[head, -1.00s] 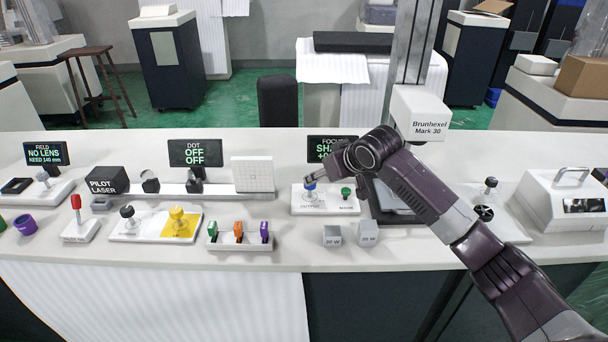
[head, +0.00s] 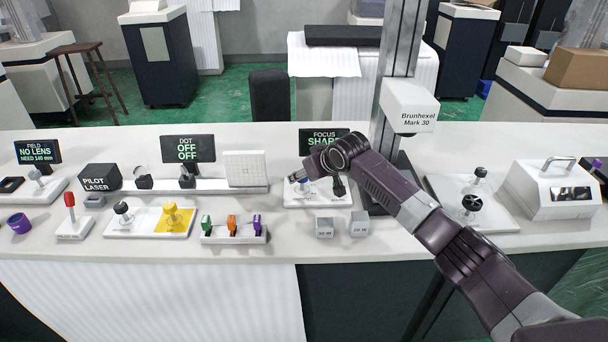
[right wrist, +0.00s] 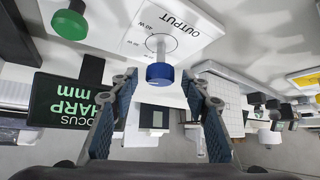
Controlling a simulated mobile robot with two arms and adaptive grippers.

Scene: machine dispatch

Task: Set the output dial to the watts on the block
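The output dial has a blue knob (right wrist: 160,74) on a white panel (right wrist: 190,25) marked OUTPUT with watt marks; it also shows in the head view (head: 300,186), partly hidden by my right gripper. In the right wrist view, which is upside down, my right gripper (right wrist: 158,84) is open. The blue knob shows between its fingertips, with a gap on each side. Two grey blocks, a left one (head: 324,227) and a right one (head: 359,224), sit in front of the panel; their watt labels are too small to read surely. My left gripper is not in view.
A green knob (right wrist: 69,23) stands beside the output dial. The focus display (right wrist: 68,103) is behind the panel. The Brunhexel machine (head: 409,106) stands to the right. A tray of colored pieces (head: 234,237) lies left of the blocks. The counter's front strip is mostly clear.

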